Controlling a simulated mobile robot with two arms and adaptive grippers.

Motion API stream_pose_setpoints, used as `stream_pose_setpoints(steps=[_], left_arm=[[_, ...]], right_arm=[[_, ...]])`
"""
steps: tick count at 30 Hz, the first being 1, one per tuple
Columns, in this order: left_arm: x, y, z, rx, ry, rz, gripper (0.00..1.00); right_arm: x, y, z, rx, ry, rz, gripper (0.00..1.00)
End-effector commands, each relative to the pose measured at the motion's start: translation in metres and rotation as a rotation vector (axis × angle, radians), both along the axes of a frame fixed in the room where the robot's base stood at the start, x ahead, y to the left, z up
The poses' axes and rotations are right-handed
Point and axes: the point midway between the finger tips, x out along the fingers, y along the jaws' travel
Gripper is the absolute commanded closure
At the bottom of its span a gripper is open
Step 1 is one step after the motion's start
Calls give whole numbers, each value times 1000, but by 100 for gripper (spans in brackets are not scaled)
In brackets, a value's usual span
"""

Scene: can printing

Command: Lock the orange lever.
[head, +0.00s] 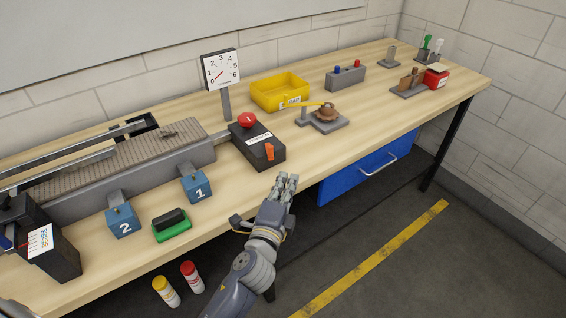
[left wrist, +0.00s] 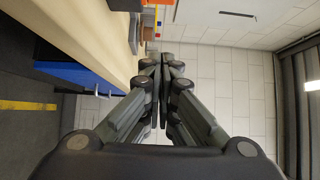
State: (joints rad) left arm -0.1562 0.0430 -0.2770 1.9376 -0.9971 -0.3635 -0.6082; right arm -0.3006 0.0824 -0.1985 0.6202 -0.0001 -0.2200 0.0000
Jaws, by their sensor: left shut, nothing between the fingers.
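The orange lever (head: 269,152) stands upright on the front part of a black box (head: 258,146) near the table's front edge. The box also carries a red knob (head: 247,120) and a white label. My left gripper (head: 287,180) is shut and empty, just in front of and slightly right of the box, apart from the lever. In the left wrist view, its closed fingers (left wrist: 160,62) point along the table edge; small orange and red parts show beyond them, too small to identify surely. My right gripper is not in view.
The wooden table (head: 395,115) holds a conveyor (head: 130,165), a dial gauge (head: 221,70), a yellow bin (head: 279,92) and a stand with a yellow arm (head: 322,118). Blue blocks labelled 1 (head: 196,187) and 2 (head: 122,222) are left. A blue drawer (head: 345,180) hangs below.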

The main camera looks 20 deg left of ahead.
Motion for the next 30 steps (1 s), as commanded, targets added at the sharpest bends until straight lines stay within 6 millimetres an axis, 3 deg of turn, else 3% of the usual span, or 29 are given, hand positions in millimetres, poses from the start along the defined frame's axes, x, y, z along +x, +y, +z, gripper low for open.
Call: stream_pose_setpoints(steps=[5,18,24,30], left_arm=[[20,1,3,0,-1,1,100],[100,3,1,-1,0,1,100],[88,30,1,1,3,1,100],[84,40,0,-1,1,0,100]], right_arm=[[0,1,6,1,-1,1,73],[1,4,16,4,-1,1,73],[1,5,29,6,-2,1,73],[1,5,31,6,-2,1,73]])
